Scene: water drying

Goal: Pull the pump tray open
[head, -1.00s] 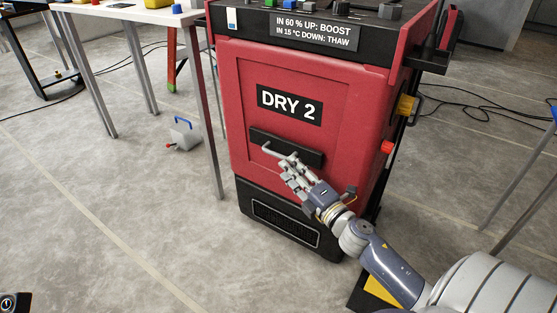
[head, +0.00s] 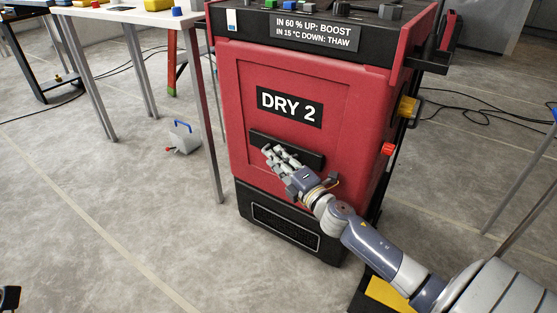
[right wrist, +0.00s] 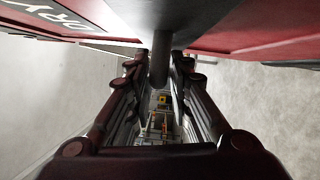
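The pump tray's dark front (head: 313,160) is a tilted black strip on the red DRY 2 unit (head: 225,110), below its label. It looks flush with the red face. My right gripper (head: 272,152) is at the left part of this strip and covers its grey handle. In the right wrist view, a dark rod (right wrist: 158,66) stands between the two fingertips, with narrow gaps beside it. The fingers look open around it, and contact is not clear. A small dark part at the bottom left corner (head: 8,298) may be my left gripper; its fingers cannot be made out.
A white table (head: 130,14) stands left of the unit. A grey container with a blue handle (head: 183,137) sits on the floor beside it. Black cables (head: 470,112) lie on the floor at right. The floor in front of the unit is clear.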

